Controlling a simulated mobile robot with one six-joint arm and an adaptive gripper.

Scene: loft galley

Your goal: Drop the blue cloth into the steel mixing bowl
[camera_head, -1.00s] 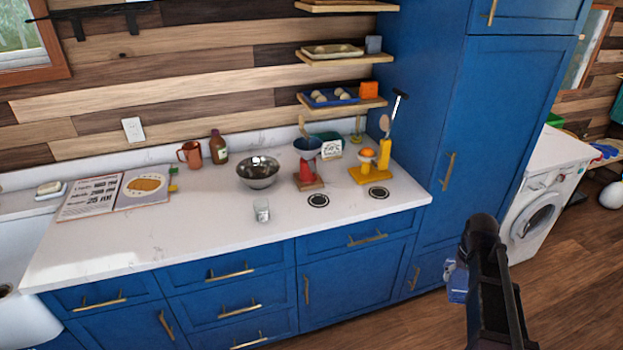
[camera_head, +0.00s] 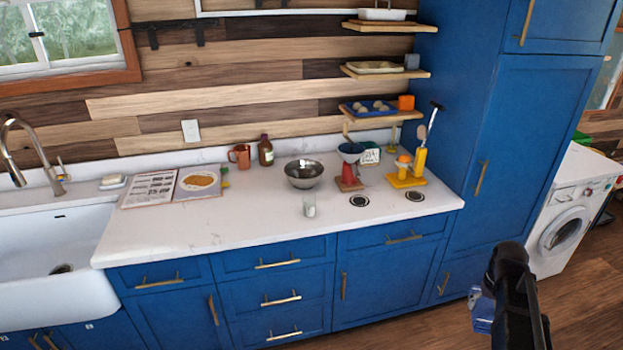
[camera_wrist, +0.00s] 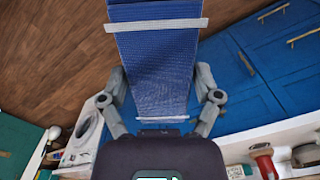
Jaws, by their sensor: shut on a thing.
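The steel mixing bowl (camera_head: 304,174) stands on the white counter, left of a red stand with a funnel. The blue cloth (camera_wrist: 158,60) has pale stripes and shows in the wrist view between the two fingers of my gripper (camera_wrist: 160,108). My gripper is shut on it, and the cloth extends out past the fingertips. In the head view a small part of the cloth (camera_head: 482,311) shows beside my dark arm at the lower right, in front of the cabinets and far from the bowl.
A clear glass (camera_head: 310,205) stands just in front of the bowl. A mug (camera_head: 240,156) and brown bottle (camera_head: 265,150) are behind it to the left. A red stand (camera_head: 348,178) and a yellow stand (camera_head: 404,180) are to its right. The counter's left-front part is clear.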

